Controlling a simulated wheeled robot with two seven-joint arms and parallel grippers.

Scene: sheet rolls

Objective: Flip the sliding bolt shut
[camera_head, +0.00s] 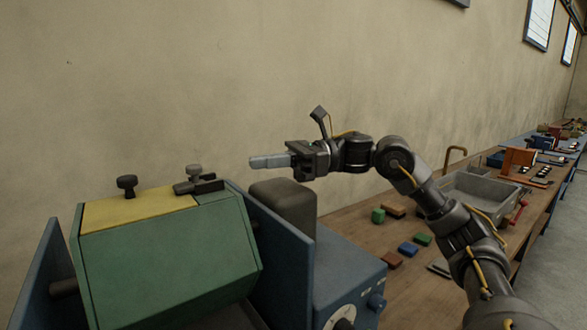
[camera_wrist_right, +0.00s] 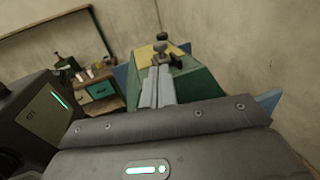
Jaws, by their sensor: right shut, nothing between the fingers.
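The sliding bolt (camera_head: 200,185), a dark bar with a grey knob, sits at the top right end of the green housing (camera_head: 175,260) with its yellow top plate (camera_head: 135,209). My right gripper (camera_head: 252,162) is shut and empty. Its pale fingers point left, up and to the right of the bolt in the head view, with a gap between. In the right wrist view, the two fingers (camera_wrist_right: 157,84) lie together and point toward the bolt (camera_wrist_right: 167,58), covering part of the housing. Whether the bolt is latched cannot be told. My left gripper is not in view.
A black knob (camera_head: 126,186) stands on the yellow plate's left end. A blue side plate (camera_head: 275,262) and a dark grey block (camera_head: 284,204) stand right of the housing. The wooden bench (camera_head: 352,222) holds several small blocks and a grey tray (camera_head: 480,195).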

